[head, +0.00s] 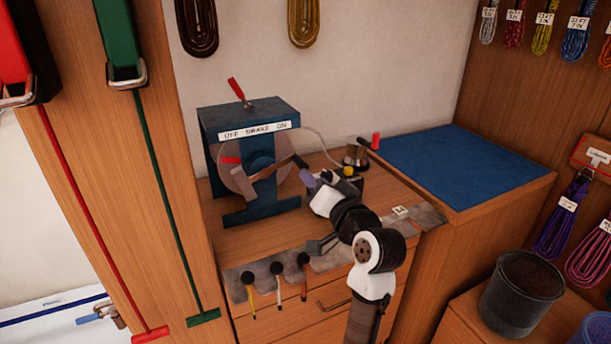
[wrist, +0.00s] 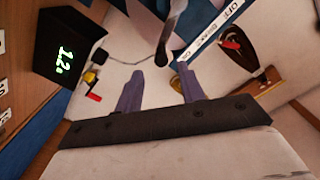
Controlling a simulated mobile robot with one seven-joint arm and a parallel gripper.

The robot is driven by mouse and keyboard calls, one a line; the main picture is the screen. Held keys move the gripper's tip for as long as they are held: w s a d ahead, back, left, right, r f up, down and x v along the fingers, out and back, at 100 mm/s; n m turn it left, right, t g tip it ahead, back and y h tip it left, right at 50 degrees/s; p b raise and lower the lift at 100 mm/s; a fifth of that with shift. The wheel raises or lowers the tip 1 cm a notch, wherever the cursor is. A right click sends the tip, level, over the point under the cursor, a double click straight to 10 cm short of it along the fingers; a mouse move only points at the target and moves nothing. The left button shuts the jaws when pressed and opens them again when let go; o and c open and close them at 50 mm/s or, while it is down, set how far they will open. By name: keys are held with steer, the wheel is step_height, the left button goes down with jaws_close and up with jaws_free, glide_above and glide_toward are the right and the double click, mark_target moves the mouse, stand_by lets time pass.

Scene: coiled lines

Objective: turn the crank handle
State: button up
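The blue winding machine (head: 262,118) stands on the wooden bench, with an "OFF BRAKE ON" label and a round reel on its front. Its crank has a brown arm and a dark handle (head: 299,161) sticking out to the right; a dark bar, apparently this handle, also shows in the wrist view (wrist: 168,45). My gripper (head: 308,178) is just right of and below the handle end. In the wrist view my gripper's two purple fingers (wrist: 158,92) are apart with nothing between them. The handle end lies just beyond the fingertips, apparently without touching them.
The red-tipped brake lever (head: 237,90) stands on top of the machine. A black display box (wrist: 68,52) reads about 1.2. A metal device with a red handle (head: 375,141) is behind my gripper. A blue mat (head: 460,160) lies clear at right. Several tools hang along the bench front.

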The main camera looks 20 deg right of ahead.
steer(key=shift+s+d+b, duration=0.1)
steer(key=shift+s+b, duration=0.2)
steer(key=shift+s, duration=1.9)
